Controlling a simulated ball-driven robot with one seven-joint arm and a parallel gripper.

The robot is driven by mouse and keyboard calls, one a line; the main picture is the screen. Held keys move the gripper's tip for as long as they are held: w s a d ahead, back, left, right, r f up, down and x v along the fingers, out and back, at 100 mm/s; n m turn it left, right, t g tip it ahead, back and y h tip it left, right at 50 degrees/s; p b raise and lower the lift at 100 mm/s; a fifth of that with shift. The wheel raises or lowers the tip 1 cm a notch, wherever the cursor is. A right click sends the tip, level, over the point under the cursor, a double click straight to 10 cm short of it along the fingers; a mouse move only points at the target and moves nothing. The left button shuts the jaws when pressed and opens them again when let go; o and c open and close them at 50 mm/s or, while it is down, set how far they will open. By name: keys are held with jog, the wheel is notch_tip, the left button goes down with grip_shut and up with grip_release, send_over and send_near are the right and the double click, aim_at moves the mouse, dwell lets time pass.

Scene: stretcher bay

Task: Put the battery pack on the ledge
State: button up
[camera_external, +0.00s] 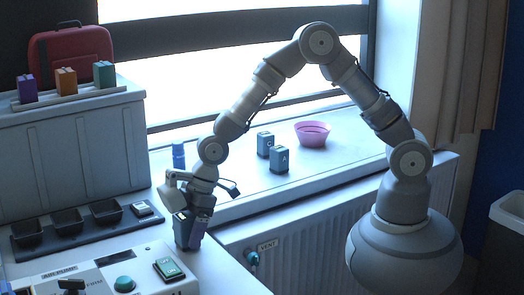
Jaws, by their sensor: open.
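My gripper (190,212) points down at the left end of the window ledge (345,168), over the near white worktop. Its jaws are open around or just above a dark grey and violet block (191,238), which looks like a battery pack and stands upright. I cannot tell whether the fingers touch it. Two teal-grey blocks with letters, one (265,145) and another (279,160), stand on the ledge. A purple pack (27,89), an orange pack (66,81) and a teal pack (103,74) stand on a rack on the cabinet.
A pink bowl (312,134) and a blue bottle (178,156) stand on the ledge. A dark tray (48,250) of small bins lies left of my gripper. An air pump panel (110,278) is in front. A red case (70,55) sits behind the rack. The ledge's middle has free room.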

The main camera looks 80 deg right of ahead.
jog(key=p+v, duration=0.3)
jog(key=v, duration=0.8)
jog(key=shift+r, duration=0.15)
jog(key=w+d+r+m+t+h, duration=0.1)
jog(key=d+r+m+t, duration=0.15)
jog(key=r, duration=0.85)
jog(key=w+d+r+m+t, duration=0.15)
jog(key=d+r, duration=0.25)
jog(key=r, duration=0.6)
jog(key=w+d+r+m+t+h, duration=0.1)
jog(key=d+r+t, duration=0.2)
jog(key=r, duration=0.8)
jog(key=s+d+r+m+t, duration=0.2)
jog(key=s+d+r, duration=0.2)
jog(key=r, duration=0.7)
jog(key=s+d+r+m+t+h, duration=0.1)
jog(key=s+d+r+m+t, duration=0.1)
jog(key=s+r, duration=0.5)
notch_tip(320, 180, up, 4)
jog(key=shift+s+d+r+t, duration=0.2)
jog(key=shift+d+t, duration=0.4)
jog(key=shift+d, duration=0.6)
